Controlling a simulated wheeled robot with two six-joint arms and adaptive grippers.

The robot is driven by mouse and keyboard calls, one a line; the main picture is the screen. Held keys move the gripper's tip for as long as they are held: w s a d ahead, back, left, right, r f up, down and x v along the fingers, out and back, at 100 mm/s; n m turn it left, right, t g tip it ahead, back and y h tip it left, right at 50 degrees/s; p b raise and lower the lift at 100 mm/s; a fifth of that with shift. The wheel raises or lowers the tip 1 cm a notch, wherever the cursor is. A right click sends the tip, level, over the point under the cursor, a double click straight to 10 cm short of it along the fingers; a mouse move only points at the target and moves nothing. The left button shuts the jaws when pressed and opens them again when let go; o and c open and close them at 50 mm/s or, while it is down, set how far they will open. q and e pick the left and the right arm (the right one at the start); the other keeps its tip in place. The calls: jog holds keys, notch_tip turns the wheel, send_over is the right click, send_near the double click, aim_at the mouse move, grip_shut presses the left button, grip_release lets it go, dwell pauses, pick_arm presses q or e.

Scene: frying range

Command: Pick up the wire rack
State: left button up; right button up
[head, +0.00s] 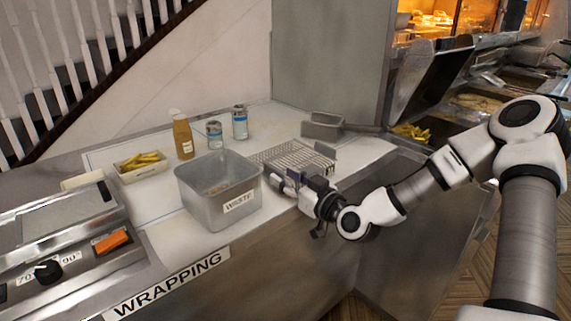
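The wire rack (292,154) lies on the white counter, right of the waste bin. It looks like a flat metal grid. My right gripper (284,181) is at the rack's front edge, reaching in from the right over the counter edge. It overlaps the rack's near side in the head view, and its fingertips are small and partly hidden. I cannot tell whether they are open or closed on the rack. My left gripper is not in view.
A metal bin labelled WASTE (218,193) stands just left of the rack. A sauce bottle (182,137), two cans (240,123) and a tray of fries (142,166) stand behind and left. A metal basket (323,126) is behind right. Fryers (478,100) are at far right.

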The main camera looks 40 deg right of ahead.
aim_at(274, 167)
jog(key=shift+d+r, duration=0.1)
jog(key=shift+d, duration=0.05)
jog(key=shift+w+r, duration=0.1)
jog(key=shift+w, duration=0.15)
jog(key=w, duration=0.5)
jog(key=shift+a, duration=0.3)
jog(key=shift+s+d, duration=0.15)
jog(key=shift+s, duration=0.05)
grip_shut()
